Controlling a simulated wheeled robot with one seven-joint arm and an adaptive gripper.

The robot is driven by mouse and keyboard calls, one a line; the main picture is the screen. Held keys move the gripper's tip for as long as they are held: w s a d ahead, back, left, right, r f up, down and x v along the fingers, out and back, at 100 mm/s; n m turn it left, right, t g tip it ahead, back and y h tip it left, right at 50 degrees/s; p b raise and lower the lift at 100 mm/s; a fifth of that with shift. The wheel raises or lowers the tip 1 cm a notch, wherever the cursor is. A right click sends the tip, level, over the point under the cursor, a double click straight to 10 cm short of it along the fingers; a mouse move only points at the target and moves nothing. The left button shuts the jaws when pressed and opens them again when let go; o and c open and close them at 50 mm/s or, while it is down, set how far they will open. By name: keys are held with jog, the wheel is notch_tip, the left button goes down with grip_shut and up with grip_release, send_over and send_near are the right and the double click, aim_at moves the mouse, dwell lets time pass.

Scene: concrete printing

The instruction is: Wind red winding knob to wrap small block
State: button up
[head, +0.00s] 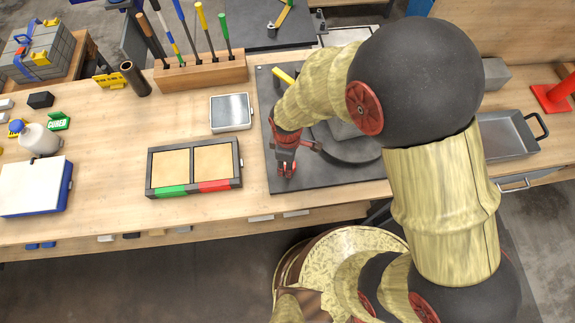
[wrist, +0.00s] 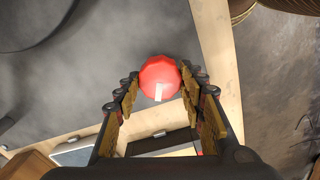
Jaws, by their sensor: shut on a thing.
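The red winding knob (wrist: 159,78) is a faceted red piece with a pale mark, seen between my fingertips in the wrist view. My gripper (head: 287,163) is shut on it, one finger on each side, at the left front part of the dark grey plate (head: 290,184). A dark round disc (head: 352,152) lies on the plate to the right of my gripper, and its edge also shows in the wrist view. A grey block-like shape (head: 343,131) is on the disc, partly hidden by my arm. I cannot tell how far it is wrapped.
A two-part tray (head: 194,195) with green and red front marks lies left of the plate. A metal pan (head: 508,135) is at right.

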jog(key=n, duration=0.5)
jog(key=shift+s+p, duration=0.1)
jog(key=shift+p, duration=0.2)
jog(key=o, duration=2.3)
jog(key=shift+r+p, duration=2.2)
jog(key=shift+r, duration=0.8)
